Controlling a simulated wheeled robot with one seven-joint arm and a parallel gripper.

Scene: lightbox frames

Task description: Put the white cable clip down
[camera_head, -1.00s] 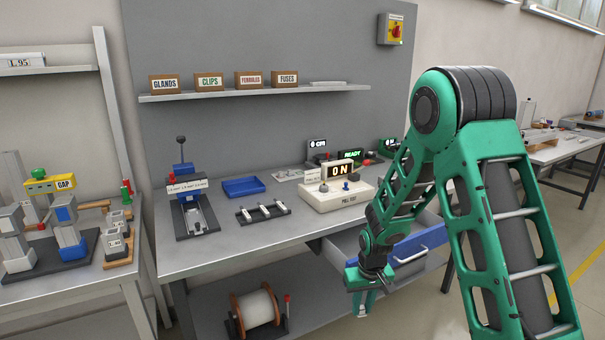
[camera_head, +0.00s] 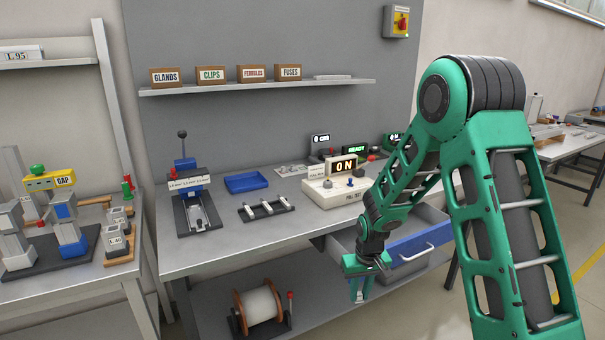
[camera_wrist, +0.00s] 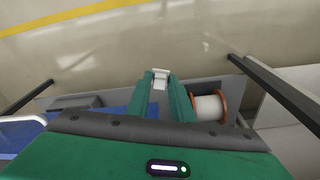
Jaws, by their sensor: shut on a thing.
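The white cable clip (camera_wrist: 160,76) shows in the wrist view between the tips of my gripper (camera_wrist: 160,84). My gripper is shut on it. In the head view my gripper (camera_head: 360,290) hangs pointing down in front of the bench, below the bench top and beside the open drawer with the blue front (camera_head: 421,242). The clip is too small to make out in the head view. The grey bench top (camera_head: 235,240) has bare room along its front edge.
On the bench stand a blue lever press (camera_head: 190,190), a blue tray (camera_head: 246,182), a rack with white bars (camera_head: 266,208) and a pull-test box (camera_head: 335,190). A cable spool (camera_head: 258,305) sits on the lower shelf. Labelled boxes (camera_head: 211,74) line the wall shelf.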

